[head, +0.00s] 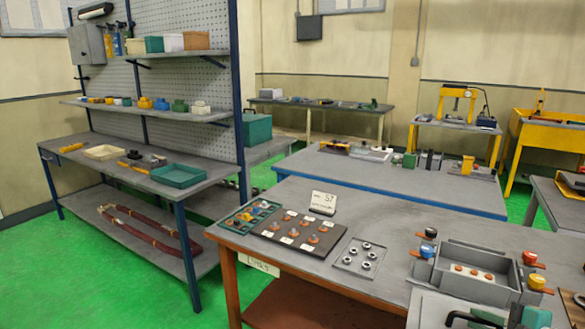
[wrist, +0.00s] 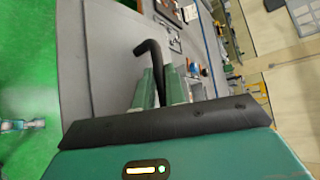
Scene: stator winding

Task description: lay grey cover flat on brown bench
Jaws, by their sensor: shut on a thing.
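The grey cover (head: 425,308) is a flat plate with a black bar handle (head: 460,317), at the bottom of the head view and cut off by its edge. My gripper's green fingers (wrist: 160,88) are shut on the black handle (wrist: 150,50), which sticks out beyond them in the wrist view. A bit of green finger (head: 487,318) shows beside the handle in the head view. The brown bench (head: 385,222) has a grey top and orange-brown legs. I cannot tell the cover's height or whether it touches anything below.
Left on the bench are a clear plate with nuts (head: 360,257), a dark board (head: 262,230) and a label card (head: 323,203). Bare top lies between plate and box.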

